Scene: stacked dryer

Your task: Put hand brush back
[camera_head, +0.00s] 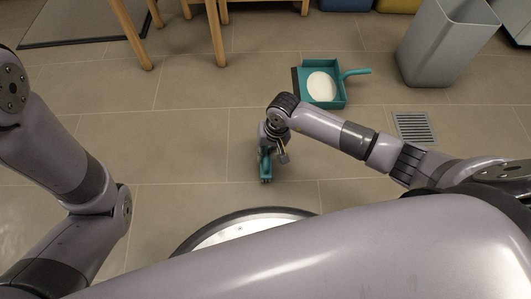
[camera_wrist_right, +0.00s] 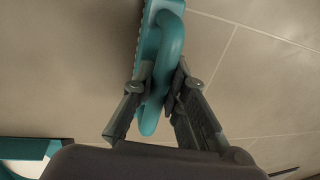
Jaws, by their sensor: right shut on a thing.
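The teal hand brush (camera_head: 265,165) is in the middle of the head view, held by my right gripper (camera_head: 273,148). In the right wrist view, my right gripper (camera_wrist_right: 160,98) is shut on the curved teal handle of the hand brush (camera_wrist_right: 173,42). The brush head and its bristles run off the top edge of that view. The teal dustpan (camera_head: 340,97) lies on the floor up and to the right of the gripper, with a white round thing (camera_head: 321,86) in it. My left arm shows at the left of the head view; its gripper is out of frame.
A grey bin (camera_head: 440,45) stands at the upper right. A floor drain grate (camera_head: 413,127) lies below it. Wooden furniture legs (camera_head: 215,30) and a dark mat (camera_head: 75,20) are at the upper left. The tiled floor left of the right gripper is clear.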

